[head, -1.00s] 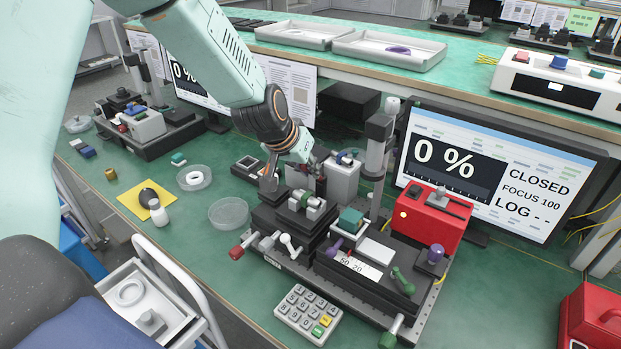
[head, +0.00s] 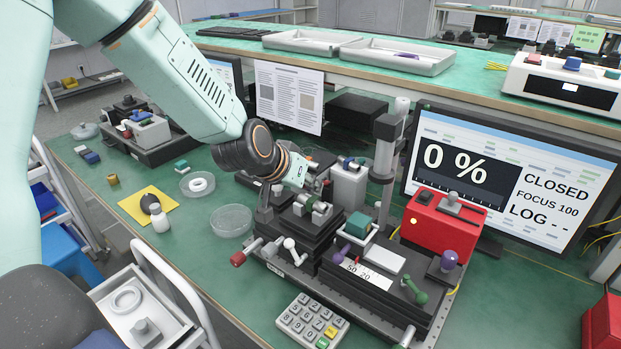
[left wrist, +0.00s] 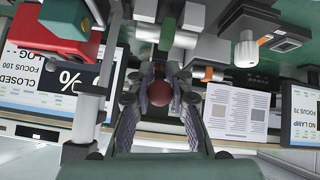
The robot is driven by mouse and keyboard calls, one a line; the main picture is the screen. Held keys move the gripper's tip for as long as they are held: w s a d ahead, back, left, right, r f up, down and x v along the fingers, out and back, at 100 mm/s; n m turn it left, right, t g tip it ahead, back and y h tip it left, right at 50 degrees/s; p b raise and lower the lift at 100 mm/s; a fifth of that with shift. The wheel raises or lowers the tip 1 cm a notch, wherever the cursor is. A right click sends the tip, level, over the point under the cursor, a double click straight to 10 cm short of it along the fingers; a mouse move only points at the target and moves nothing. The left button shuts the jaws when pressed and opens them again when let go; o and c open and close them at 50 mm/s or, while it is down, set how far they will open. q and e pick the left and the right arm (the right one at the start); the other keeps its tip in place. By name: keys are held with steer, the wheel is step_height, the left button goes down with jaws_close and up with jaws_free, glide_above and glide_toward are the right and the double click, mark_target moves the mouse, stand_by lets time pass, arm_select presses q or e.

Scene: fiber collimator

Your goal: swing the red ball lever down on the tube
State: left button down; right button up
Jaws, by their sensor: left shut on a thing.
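My left gripper (head: 322,186) reaches in over the back of the black fixture on the bench. In the left wrist view my left gripper (left wrist: 160,100) has its two fingers on either side of the red ball (left wrist: 159,93) of the lever, shut on it. The ball is hidden in the head view. A short metal tube with a green part (head: 316,211) lies on the black stepped mount, just in front of the gripper. The lever's arm is mostly hidden, so its angle cannot be told. My right gripper is not in view.
The monitor (head: 510,175) reads 0 %, CLOSED, FOCUS 100. A red box (head: 440,225) and a grey post (head: 384,160) stand right of the gripper. A keypad (head: 312,321) lies in front. A clear dish (head: 231,220) and a yellow pad (head: 140,205) lie left on the green bench.

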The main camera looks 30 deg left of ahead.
arm_select(q)
steer(key=shift+s+d+f, duration=0.1)
steer(key=shift+s+f, duration=0.2)
steer(key=shift+f, duration=0.15)
steer(key=c, duration=1.6)
jaws_free()
steer(key=o, duration=0.4)
steer(key=shift+w+r, duration=0.1)
steer(key=shift+r, duration=0.05)
steer(key=shift+r, duration=0.15)
steer(key=shift+s+a+r, duration=0.25)
steer(key=shift+r, duration=0.1)
steer(key=shift+v, duration=3.2)
